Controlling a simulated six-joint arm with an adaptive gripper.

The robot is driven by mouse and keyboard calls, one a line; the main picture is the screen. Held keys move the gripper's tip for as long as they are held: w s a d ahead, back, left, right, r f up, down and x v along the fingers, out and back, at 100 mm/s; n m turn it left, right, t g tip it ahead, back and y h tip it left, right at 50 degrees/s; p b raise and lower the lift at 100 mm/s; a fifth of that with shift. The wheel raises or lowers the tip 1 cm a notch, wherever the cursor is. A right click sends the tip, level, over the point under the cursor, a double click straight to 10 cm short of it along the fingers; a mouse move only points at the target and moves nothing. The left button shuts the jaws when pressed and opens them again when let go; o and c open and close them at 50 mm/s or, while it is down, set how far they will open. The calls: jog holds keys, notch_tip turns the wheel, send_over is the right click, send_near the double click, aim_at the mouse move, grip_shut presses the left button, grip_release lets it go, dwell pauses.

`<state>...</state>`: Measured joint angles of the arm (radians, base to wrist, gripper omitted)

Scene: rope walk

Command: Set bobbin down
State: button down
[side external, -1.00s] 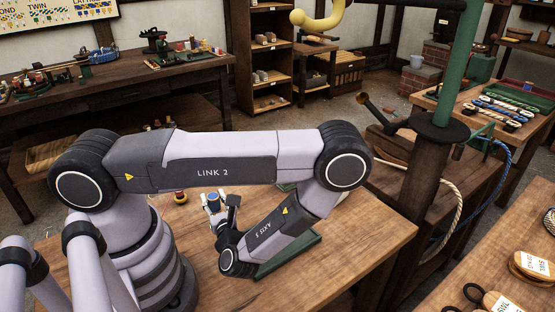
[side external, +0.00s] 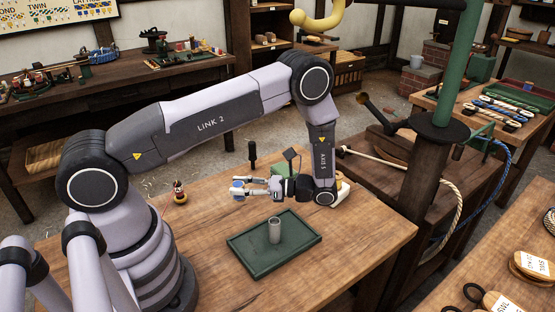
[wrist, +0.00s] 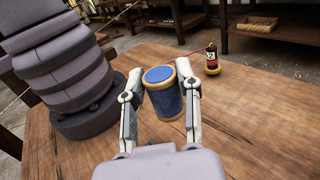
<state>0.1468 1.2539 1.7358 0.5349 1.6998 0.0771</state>
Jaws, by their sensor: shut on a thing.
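The bobbin (wrist: 163,100) is a blue-wound spool with tan rims. In the wrist view it stands roughly upright between the two fingers of my gripper (wrist: 160,88), which is shut on its sides. In the side view the bobbin (side external: 237,187) shows small at the tips of my gripper (side external: 247,188), which points left and lies nearly level over the wooden table (side external: 358,235). I cannot tell how far the bobbin's lower end is from the tabletop.
A green tray (side external: 245,258) with a grey cylinder (side external: 274,231) on it lies in front of my gripper. A small red, black and yellow spool (side external: 179,193) stands to the left; it also shows in the wrist view (wrist: 211,60). Bare tabletop lies right of the tray.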

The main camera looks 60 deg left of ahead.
jog(key=c, duration=1.8)
grip_release()
jog(key=w+a+r+m+t+y, duration=0.1)
jog(key=r+m+t+y, duration=0.1)
jog(key=t, duration=0.1)
jog(key=w+a+r+m+t+y, duration=0.2)
jog(key=m+t, duration=0.1)
jog(key=t, duration=0.1)
jog(key=w+a+r+m+t+y, duration=0.2)
jog(key=m+t, duration=0.1)
jog(key=shift+w+r+t, duration=0.2)
jog(key=shift+r+t, duration=0.1)
jog(key=shift+t, duration=0.1)
jog(key=w+r+m+t, duration=0.5)
jog(key=w+m+t, duration=0.1)
jog(key=t, duration=0.4)
jog(key=w+d+r+m+t+h, duration=0.2)
jog(key=d+m+t+h, duration=0.1)
jog(key=h, duration=0.1)
jog(key=w+d+r+m+t+h, duration=0.2)
jog(key=d+r+m+t+h, duration=0.1)
jog(key=d+m+t+h, duration=0.1)
jog(key=w+d+r+m+t+h, duration=0.2)
jog(key=d+r+m+t+h, duration=0.1)
jog(key=d+h, duration=0.1)
jog(key=shift+r+m, duration=0.15)
jog(key=shift+m, duration=0.25)
